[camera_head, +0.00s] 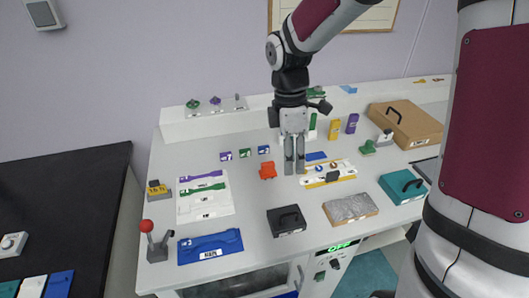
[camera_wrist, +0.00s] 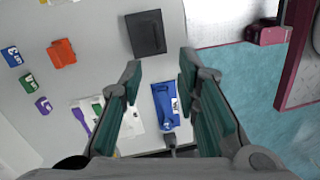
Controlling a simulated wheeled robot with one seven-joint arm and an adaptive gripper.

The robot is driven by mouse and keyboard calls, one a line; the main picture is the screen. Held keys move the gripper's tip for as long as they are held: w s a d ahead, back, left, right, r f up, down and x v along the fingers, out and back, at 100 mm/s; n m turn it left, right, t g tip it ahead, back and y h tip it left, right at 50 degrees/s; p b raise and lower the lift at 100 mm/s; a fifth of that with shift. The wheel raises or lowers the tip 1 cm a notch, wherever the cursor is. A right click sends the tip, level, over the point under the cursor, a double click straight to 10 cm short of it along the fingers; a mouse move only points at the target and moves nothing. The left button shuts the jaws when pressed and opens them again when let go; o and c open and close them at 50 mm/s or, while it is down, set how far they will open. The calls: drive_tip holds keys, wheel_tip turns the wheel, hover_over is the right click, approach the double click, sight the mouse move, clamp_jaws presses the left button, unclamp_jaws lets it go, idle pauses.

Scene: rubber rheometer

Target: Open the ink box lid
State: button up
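A black box with a handle on its lid (camera_head: 286,220) stands near the front middle of the white table and appears closed. A teal box with a similar handle (camera_head: 403,186) stands at the right and also appears closed. Their labels are too small to read, so I cannot tell which is the ink box. My gripper (camera_head: 294,170) points down above the table, behind the black box in the head view. In the wrist view my gripper (camera_wrist: 160,68) is open and empty, and the black box (camera_wrist: 146,33) lies beyond its fingertips.
A large brown box (camera_head: 405,124) stands at the back right. An orange piece (camera_head: 267,171) is close to my gripper. A grey slab (camera_head: 350,208) lies right of the black box.

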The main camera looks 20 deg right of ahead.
drive_tip(key=shift+n+g+y, duration=0.3)
drive_tip(key=shift+n, duration=0.6)
drive_tip(key=f, duration=0.5)
drive_tip(key=s+f, duration=0.1)
drive_tip(key=f, duration=1.1)
drive_tip(key=shift+s+d, duration=0.1)
drive_tip(key=shift+s, duration=0.1)
clamp_jaws()
